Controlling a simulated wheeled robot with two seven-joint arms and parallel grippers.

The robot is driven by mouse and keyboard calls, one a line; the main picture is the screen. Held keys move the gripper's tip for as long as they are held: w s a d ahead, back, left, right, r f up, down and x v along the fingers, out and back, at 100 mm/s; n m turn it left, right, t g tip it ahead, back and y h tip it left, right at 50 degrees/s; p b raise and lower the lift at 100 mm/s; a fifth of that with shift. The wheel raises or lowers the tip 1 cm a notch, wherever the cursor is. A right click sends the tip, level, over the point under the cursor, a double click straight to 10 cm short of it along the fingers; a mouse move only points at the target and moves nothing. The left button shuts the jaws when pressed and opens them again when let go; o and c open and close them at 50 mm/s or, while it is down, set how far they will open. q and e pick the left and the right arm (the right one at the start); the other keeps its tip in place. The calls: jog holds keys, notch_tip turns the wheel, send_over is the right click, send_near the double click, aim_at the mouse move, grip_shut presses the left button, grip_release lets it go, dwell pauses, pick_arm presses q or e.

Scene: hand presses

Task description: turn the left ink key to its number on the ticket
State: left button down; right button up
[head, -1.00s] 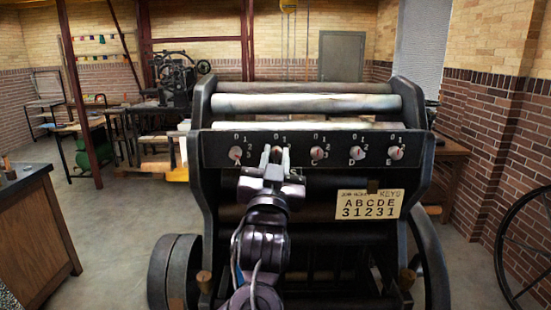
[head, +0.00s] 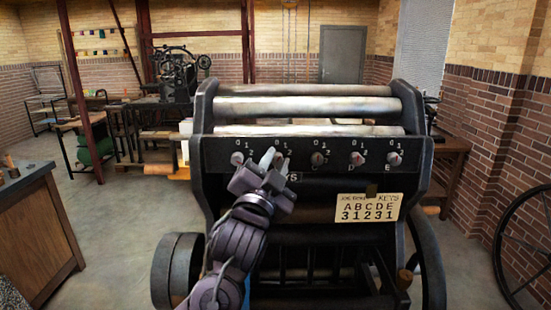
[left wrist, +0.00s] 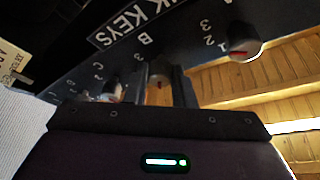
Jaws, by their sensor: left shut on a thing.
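The press has a dark panel (head: 300,172) with a row of several round ink keys. The leftmost key (head: 237,158), key A, is free of any gripper; it shows in the left wrist view (left wrist: 244,40) with 1, 2, 3 beside it and a red mark on its face. My left gripper (head: 273,160) is shut on the second key, key B (left wrist: 158,88), right of key A. The fingers hide most of key B, and its setting is unclear. The ticket (head: 368,208) on the press reads ABCDE over 31231. My right gripper is not in view.
Key C (head: 317,158) is just right of the gripper, with more keys beyond it. Metal rollers (head: 310,106) lie above the panel. A wooden counter (head: 40,225) stands at the left, with open floor between it and the press.

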pick_arm(q)
jog(key=shift+m+g+h+p, duration=0.3)
jog(key=shift+m+p, duration=0.05)
jog(key=shift+m, duration=0.65)
jog(key=c, duration=1.2)
grip_release()
jog(key=shift+c, duration=0.2)
jog(key=shift+s+f, duration=0.1)
jog(key=shift+s+a+f+b, duration=0.15)
jog(key=shift+s+f+b, duration=0.05)
jog(key=shift+s+b, duration=0.15)
jog(key=b+v, duration=0.3)
jog(key=v, duration=0.3)
jog(key=shift+s+a, duration=0.2)
jog(key=shift+s, duration=0.2)
